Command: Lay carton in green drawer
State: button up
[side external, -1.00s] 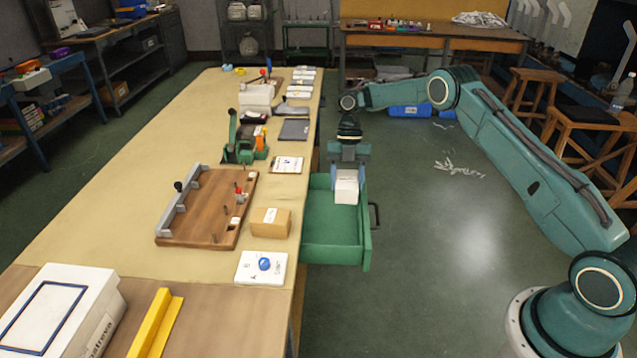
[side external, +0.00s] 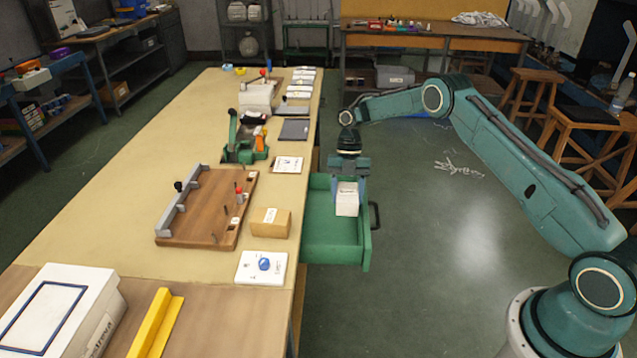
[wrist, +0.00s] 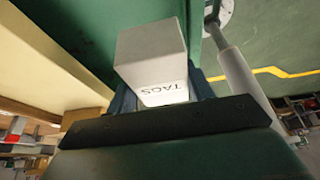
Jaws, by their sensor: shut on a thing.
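The green drawer (side external: 322,248) is pulled out from the right side of the workbench. A white carton (side external: 347,200) is held upright between the fingers of my gripper (side external: 348,186), which is shut on it. The carton is over the far right part of the drawer; its lower part shows against the drawer's inside. I cannot tell whether it touches the drawer floor. In the wrist view the carton (wrist: 152,65) shows dark lettering on one face and sits between the fingers, with green drawer surface beside it.
The drawer handle (side external: 375,215) sticks out at the right. On the bench (side external: 110,225) near the drawer are a brown box (side external: 270,228), a white card with a blue piece (side external: 262,268) and a wooden board fixture (side external: 205,225). The drawer's near part is empty.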

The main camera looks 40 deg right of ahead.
jog(key=shift+f, duration=1.95)
jog(key=shift+f, duration=0.45)
jog(key=shift+f, duration=0.2)
jog(key=o, duration=0.8)
jog(key=shift+r, duration=0.1)
jog(key=shift+r, duration=0.7)
jog(key=shift+v, duration=1.9)
